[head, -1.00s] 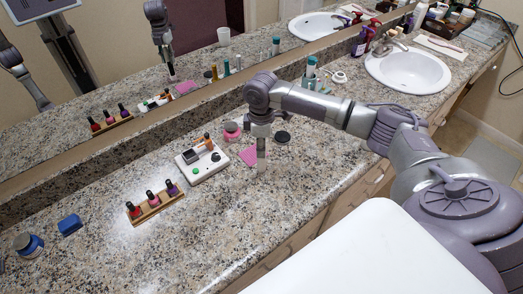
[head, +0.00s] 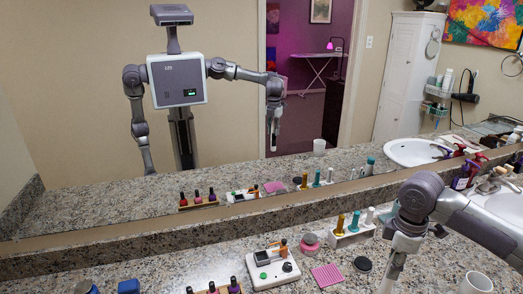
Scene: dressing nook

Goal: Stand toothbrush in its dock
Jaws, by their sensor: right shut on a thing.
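My right gripper (head: 391,277) reaches down over the counter at the lower right. It is shut on a slim pale thing, apparently the toothbrush; the lower picture edge cuts off most of it. In the mirror the same gripper hangs with a pale tip below it. A white rack (head: 338,243) holding upright gold, teal and white pieces stands left of this gripper, at the mirror's foot. It looks like the dock, but I cannot be sure. My left gripper is not in view; the mirror shows only its arm.
Nail polishes (head: 234,285) stand farther left. A white cup (head: 478,283) and soap bottles (head: 461,180) are right. The mirror bounds the counter.

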